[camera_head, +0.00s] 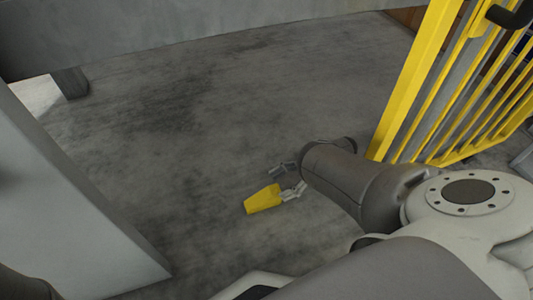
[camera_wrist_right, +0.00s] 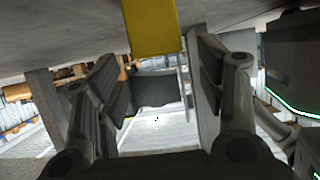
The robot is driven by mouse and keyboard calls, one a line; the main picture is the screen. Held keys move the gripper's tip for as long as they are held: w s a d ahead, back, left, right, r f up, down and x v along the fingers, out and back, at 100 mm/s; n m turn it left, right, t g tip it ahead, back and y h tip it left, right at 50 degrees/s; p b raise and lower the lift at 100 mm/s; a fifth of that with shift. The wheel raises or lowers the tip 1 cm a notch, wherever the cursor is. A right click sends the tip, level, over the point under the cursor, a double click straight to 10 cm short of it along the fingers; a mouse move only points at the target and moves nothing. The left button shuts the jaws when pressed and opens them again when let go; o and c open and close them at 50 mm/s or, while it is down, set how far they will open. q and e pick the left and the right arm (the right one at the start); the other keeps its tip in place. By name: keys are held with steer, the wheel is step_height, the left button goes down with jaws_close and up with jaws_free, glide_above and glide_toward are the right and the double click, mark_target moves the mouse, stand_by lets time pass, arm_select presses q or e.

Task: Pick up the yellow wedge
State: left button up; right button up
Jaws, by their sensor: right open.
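The yellow wedge (camera_head: 263,198) lies on the grey concrete floor near the middle of the head view. In the right wrist view the yellow wedge (camera_wrist_right: 151,26) shows at the top centre, seen between the tips of the two fingers. My right gripper (camera_head: 284,180) is open, low near the floor, just right of the wedge. One finger overlaps the wedge's right end in the head view; whether it touches I cannot tell. In the wrist view my right gripper (camera_wrist_right: 158,75) has both fingers apart with nothing clamped. My left gripper is not in view.
A yellow barred barrier (camera_head: 415,85) stands at the right, behind my right arm. A large grey panel (camera_head: 75,200) stands at the left. A grey beam (camera_head: 190,25) crosses the top, with a dark post (camera_head: 71,83) below it. The floor around the wedge is clear.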

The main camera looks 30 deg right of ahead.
mark_target(271, 190)
steer(key=shift+w+a+f, duration=0.15)
steer(key=shift+a+f, duration=0.2)
steer(key=shift+a, duration=0.2)
steer(key=b+x, duration=0.1)
steer(key=x, duration=0.1)
steer(key=b+x, duration=0.2)
steer(key=shift+d+f, duration=0.1)
steer(key=shift+f, duration=0.3)
steer(key=shift+a+b, duration=0.3)
steer(key=shift+a, duration=0.15)
steer(key=c, duration=1.2)
steer(key=shift+c, duration=0.2)
